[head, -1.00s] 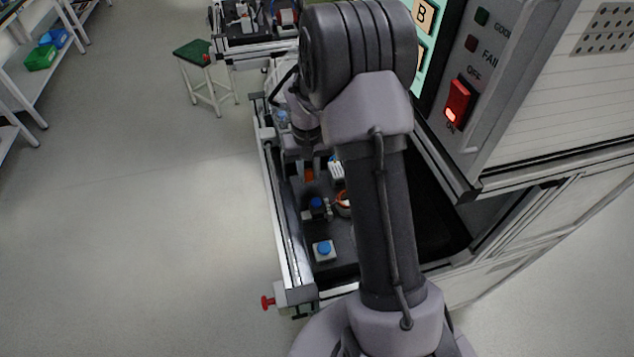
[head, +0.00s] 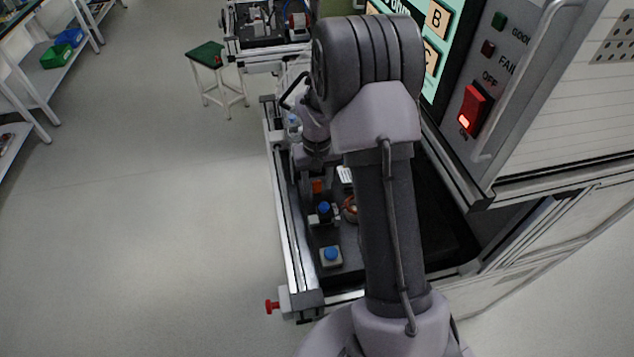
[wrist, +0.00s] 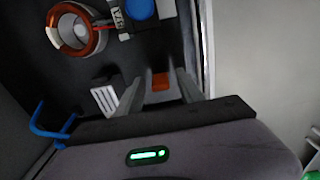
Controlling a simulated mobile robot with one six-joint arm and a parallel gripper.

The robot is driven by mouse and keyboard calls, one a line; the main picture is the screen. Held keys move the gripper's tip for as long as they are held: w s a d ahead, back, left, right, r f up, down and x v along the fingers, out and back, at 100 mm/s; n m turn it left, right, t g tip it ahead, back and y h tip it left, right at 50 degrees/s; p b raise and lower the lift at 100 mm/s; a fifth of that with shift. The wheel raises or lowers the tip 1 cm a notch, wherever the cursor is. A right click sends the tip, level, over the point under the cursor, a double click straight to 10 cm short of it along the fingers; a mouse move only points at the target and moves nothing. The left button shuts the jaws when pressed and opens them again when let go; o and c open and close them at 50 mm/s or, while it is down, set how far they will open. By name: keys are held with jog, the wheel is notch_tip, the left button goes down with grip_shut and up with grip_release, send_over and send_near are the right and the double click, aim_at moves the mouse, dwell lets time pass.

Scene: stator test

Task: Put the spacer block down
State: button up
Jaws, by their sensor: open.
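An orange-red block (wrist: 160,81), which I take to be the spacer block, shows between the two fingers of my gripper (wrist: 159,73) in the wrist view. I cannot tell how far the fingertips are above the floor.
A copper-wound ring (wrist: 75,29) and a white slotted part (wrist: 106,98) lie left of the fingers. A blue-topped part (wrist: 139,8) is beyond. A blue button box (head: 331,257) sits nearer the front. The tray's metal rail (head: 289,235) runs along the left.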

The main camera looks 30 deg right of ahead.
aim_at(317, 183)
notch_tip(317, 183, up, 12)
jog(key=p, duration=0.3)
jog(key=s+a+r+t, duration=0.1)
jog(key=s+a+r, duration=0.3)
jog(key=r, duration=0.2)
jog(key=s+a+r+t, duration=0.2)
jog(key=s+a+r, duration=0.1)
jog(key=a+r, duration=0.25)
jog(key=s+a+r+t, duration=0.1)
jog(key=s+a, duration=0.1)
jog(key=s, duration=0.3)
jog(key=s+a+r+t+y, duration=0.1)
jog(key=s+a+r, duration=0.1)
jog(key=s, duration=0.4)
jog(key=s+a+r+m+y, duration=0.1)
jog(key=s+a+r, duration=0.1)
jog(key=s+a, duration=0.2)
jog(key=shift+s+t, duration=0.4)
jog(key=shift+s, duration=0.3)
